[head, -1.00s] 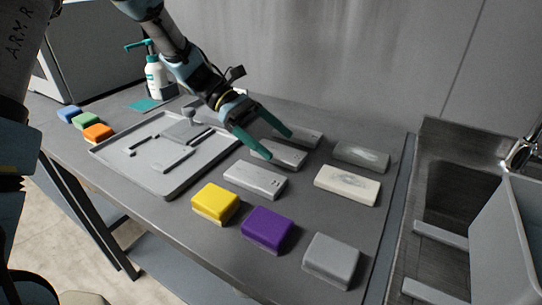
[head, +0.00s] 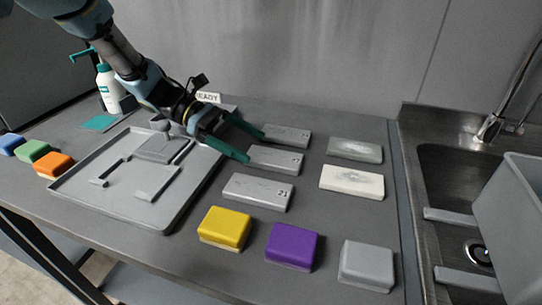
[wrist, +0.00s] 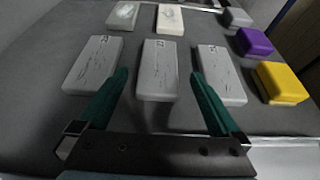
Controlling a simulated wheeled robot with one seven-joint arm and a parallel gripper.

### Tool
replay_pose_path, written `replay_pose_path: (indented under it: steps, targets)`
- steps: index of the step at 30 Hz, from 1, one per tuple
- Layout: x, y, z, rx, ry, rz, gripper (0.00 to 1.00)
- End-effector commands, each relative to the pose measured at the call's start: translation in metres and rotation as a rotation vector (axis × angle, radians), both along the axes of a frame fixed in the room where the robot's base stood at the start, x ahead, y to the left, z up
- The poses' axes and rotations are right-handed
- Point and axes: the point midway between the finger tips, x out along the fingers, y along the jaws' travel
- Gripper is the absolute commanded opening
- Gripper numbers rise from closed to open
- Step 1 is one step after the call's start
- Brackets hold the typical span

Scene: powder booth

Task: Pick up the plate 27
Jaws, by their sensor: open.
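Three grey metal plates lie in a row on the bench: far (head: 287,135), middle (head: 276,158) and near (head: 257,191). Each has a small number at its right end. The near one's looks like 21 or 27; the others are too small to read surely. My gripper (head: 256,148), with teal fingers, is open and empty at the left end of the middle plate. In the wrist view, the middle plate (wrist: 158,68) lies ahead between the fingers (wrist: 160,76). The far plate (wrist: 93,65) is left and the near plate (wrist: 221,75) right.
A grey tray (head: 168,222) with fixtures lies left of the plates. Two whitish blocks (head: 352,182) (head: 355,150) lie right. Yellow (head: 224,227), purple (head: 291,245) and grey (head: 367,264) blocks stand in front. A sink (head: 455,165) is at the right, a spray bottle (head: 108,88) back left.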

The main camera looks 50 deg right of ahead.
Motion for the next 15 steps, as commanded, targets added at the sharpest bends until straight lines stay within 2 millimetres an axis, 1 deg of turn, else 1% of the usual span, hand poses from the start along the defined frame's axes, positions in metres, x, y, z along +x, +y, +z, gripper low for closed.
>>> replay_pose_path:
  steps: [1,5,10,15]
  targets:
    - [-0.007,-0.002,-0.002,0.002,0.001,-0.001,1.0]
    - [-0.017,-0.005,-0.006,0.002,0.001,-0.001,1.0]
    - [-0.039,-0.013,-0.008,0.002,0.001,-0.003,1.0]
    - [-0.057,-0.019,-0.018,0.002,0.001,0.0,1.0]
